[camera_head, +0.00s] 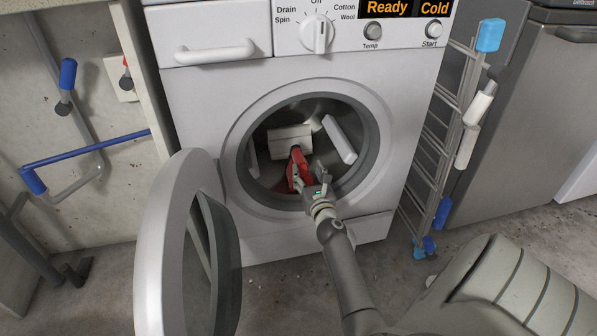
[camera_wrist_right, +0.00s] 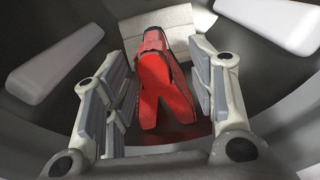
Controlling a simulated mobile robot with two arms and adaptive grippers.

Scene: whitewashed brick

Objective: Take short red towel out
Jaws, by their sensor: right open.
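The short red towel (camera_head: 298,167) is inside the drum of the white washing machine (camera_head: 210,95). In the right wrist view the red towel (camera_wrist_right: 165,85) hangs folded in front of a pale block-shaped part of the drum, between the fingers. My right gripper (camera_head: 308,180) reaches in through the round door opening. Its fingers (camera_wrist_right: 160,105) are open on either side of the towel, and I see a gap on both sides. The door (camera_head: 160,245) stands wide open to the left. My left gripper is not in view.
Pale paddles, one of them at the right (camera_head: 339,140), stick into the drum. A folded drying rack (camera_head: 437,150) stands right of the machine, beside a grey appliance (camera_head: 540,120). Blue-capped pipes (camera_head: 85,148) are at the left wall. Some floor in front is clear.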

